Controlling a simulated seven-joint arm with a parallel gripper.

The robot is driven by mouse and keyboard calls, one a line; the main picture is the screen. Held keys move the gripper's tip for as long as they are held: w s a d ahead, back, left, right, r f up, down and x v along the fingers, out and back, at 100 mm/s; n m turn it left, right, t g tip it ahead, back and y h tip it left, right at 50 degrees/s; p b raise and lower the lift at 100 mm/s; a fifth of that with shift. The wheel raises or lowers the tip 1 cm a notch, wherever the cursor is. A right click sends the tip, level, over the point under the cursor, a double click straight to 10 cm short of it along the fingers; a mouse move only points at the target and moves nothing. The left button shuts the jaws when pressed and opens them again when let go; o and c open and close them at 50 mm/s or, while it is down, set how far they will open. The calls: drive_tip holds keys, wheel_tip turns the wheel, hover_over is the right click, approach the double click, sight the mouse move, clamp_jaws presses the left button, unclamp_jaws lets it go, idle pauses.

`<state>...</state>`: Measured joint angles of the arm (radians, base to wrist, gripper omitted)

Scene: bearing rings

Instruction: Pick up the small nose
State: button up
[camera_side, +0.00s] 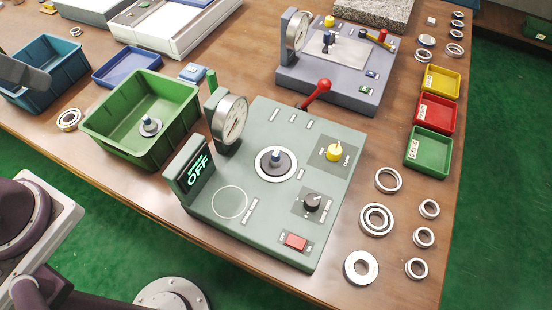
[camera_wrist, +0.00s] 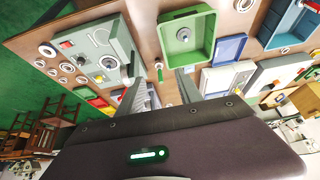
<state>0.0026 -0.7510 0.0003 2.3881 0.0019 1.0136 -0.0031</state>
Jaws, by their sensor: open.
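A nose (camera_side: 150,126), a grey disc with a blue-tipped stub, stands inside the green bin (camera_side: 107,138); it also shows in the wrist view (camera_wrist: 184,34). Another nose (camera_side: 277,160), a dark disc with a blue-grey stub, sits in the light ring on the green test machine (camera_side: 255,215). I cannot tell for certain which is the small one. My gripper (camera_wrist: 160,88) is open, its two fingers apart with nothing held between them. In the wrist view the bin lies beyond the fingertips and the machine to their left.
Several bearing rings (camera_side: 376,219) lie right of the machine. Yellow, red and green trays (camera_side: 428,146) stand at the right edge. A second machine (camera_side: 335,75) is behind. A dial gauge (camera_side: 231,122) and display (camera_side: 190,170) rise between bin and machine. A teal bin (camera_side: 72,80) stands left.

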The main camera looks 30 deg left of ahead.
drive_tip(key=w+a+r+m+t+y, duration=0.2)
drive_tip(key=w+a+m+y, duration=0.15)
drive_tip(key=w+m, duration=0.75)
drive_tip(key=m+t+h, duration=0.5)
drive_tip(key=m+h, duration=0.4)
drive_tip(key=m, duration=2.1)
hover_over(277, 152)
drive_tip(key=f, duration=3.1)
drive_tip(key=shift+s, duration=0.2)
drive_tip(key=shift+w+d+f+n+y, duration=0.15)
drive_tip(key=shift+w+f, duration=0.25)
drive_tip(key=shift+w, duration=0.1)
drive_tip(key=shift+w+d+f+n+y, duration=0.1)
drive_tip(key=shift+w+d+f+n, duration=0.05)
drive_tip(key=shift+w+f, duration=0.25)
drive_tip(key=shift+w+d+f, duration=0.15)
drive_tip(key=shift+w, duration=0.3)
clamp_jaws()
